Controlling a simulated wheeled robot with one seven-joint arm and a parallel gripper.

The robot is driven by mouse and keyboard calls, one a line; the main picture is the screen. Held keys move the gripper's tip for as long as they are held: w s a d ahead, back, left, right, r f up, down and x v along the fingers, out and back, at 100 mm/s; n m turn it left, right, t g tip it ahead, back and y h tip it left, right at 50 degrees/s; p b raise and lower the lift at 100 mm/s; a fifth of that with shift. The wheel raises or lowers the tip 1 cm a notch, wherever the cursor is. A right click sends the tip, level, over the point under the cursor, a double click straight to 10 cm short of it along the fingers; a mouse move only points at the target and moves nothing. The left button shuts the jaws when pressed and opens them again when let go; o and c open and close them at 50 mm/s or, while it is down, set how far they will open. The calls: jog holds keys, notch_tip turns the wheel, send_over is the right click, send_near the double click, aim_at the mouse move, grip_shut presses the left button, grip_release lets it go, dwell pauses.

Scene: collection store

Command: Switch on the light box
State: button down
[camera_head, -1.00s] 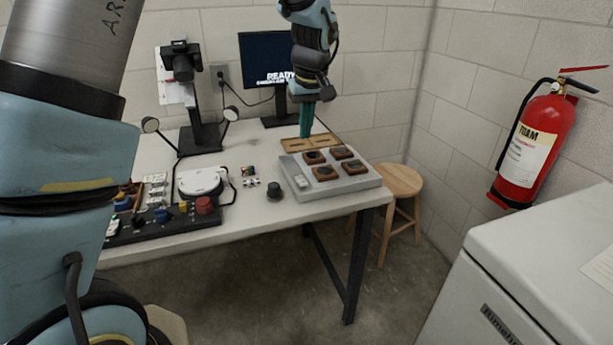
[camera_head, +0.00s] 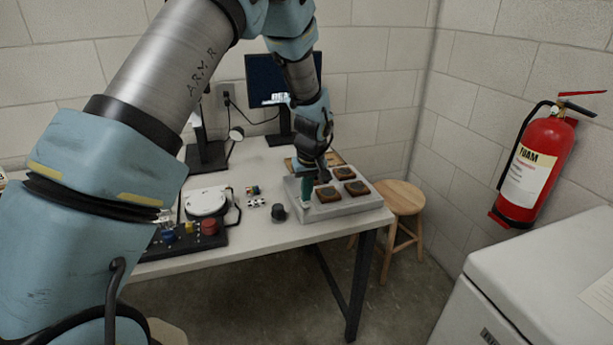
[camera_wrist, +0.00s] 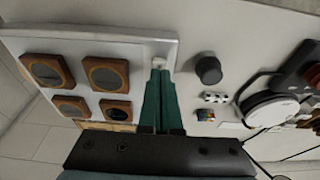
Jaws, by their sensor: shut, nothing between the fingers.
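The light box (camera_head: 345,209) is a flat pale grey slab at the right front corner of the table. Several dark squares in brown wooden frames (camera_head: 327,194) lie on it. Its top looks plain grey, with no clear glow. My gripper (camera_head: 306,201) points down at the box's near left corner, fingers shut and empty. In the wrist view the green fingertips (camera_wrist: 160,73) are at a small white switch (camera_wrist: 159,62) on the box's corner. The fingers partly cover the switch; I cannot tell whether they touch it or which way it is set.
A black knob (camera_head: 279,212) stands just left of the box. A white round device (camera_head: 206,200) and a black control panel with coloured buttons (camera_head: 190,238) are further left. A monitor (camera_head: 262,78) stands behind. A wooden stool (camera_head: 402,196) is right of the table.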

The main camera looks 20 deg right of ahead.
jog(key=shift+f, duration=0.35)
jog(key=shift+s+f+b, duration=0.25)
jog(key=shift+f+b, duration=0.25)
jog(key=shift+b, duration=0.1)
jog(key=shift+r, duration=0.15)
jog(key=shift+w+r+p, duration=0.35)
jog(key=shift+w, duration=0.35)
jog(key=shift+r, duration=0.1)
